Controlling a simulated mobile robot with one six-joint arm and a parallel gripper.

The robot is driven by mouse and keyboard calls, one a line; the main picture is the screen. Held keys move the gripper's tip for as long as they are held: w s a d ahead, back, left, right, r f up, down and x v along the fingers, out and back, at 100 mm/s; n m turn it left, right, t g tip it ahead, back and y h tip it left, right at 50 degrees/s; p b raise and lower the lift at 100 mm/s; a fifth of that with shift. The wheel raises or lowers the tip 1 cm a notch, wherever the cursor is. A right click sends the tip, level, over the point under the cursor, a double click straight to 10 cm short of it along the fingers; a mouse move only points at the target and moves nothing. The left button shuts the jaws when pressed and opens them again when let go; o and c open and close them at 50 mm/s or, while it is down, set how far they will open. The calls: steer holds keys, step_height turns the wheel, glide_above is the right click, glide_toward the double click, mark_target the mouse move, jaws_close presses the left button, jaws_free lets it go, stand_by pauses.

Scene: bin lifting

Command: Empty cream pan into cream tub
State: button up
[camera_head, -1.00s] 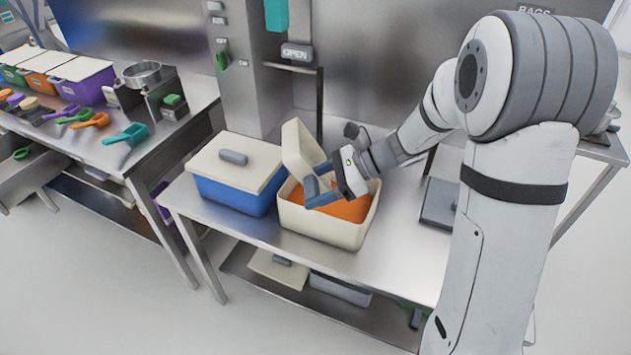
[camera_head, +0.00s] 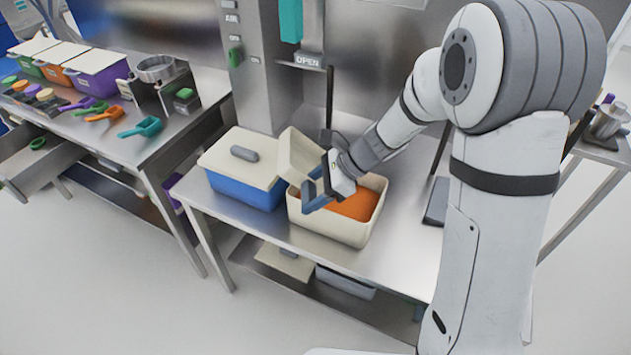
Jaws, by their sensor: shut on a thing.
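The cream tub (camera_head: 327,229) stands on the steel table with orange contents (camera_head: 356,206) inside. The cream pan (camera_head: 298,153) is tilted steeply above the tub's back left part. My gripper (camera_head: 316,190) is over the tub, shut on the pan. The pan's inside is turned away or hidden, so I cannot tell if anything is left in it.
A blue tub with a cream lid (camera_head: 231,160) stands close to the left of the cream tub. A side table at left holds coloured tubs (camera_head: 96,75), several scoops (camera_head: 140,127) and a metal ring stand (camera_head: 157,70). A dark post (camera_head: 329,100) rises behind.

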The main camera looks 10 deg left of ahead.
steer(key=shift+a+f+h+p, duration=0.15)
steer(key=shift+a+h+p, duration=0.05)
steer(key=shift+h+p, duration=0.2)
steer(key=shift+s+a+h+p, duration=0.15)
steer(key=shift+h+p, duration=0.35)
steer(key=shift+p, duration=0.75)
steer(key=h+p, duration=0.1)
steer(key=p, duration=0.2)
steer(key=h+p, duration=0.1)
steer(key=p, duration=0.1)
steer(key=shift+a+f+t+h+p, duration=0.3)
steer(key=shift+a+f+t+p, duration=0.05)
steer(key=shift+f+t+p, duration=0.05)
steer(key=shift+f, duration=0.4)
steer(key=shift+h, duration=0.3)
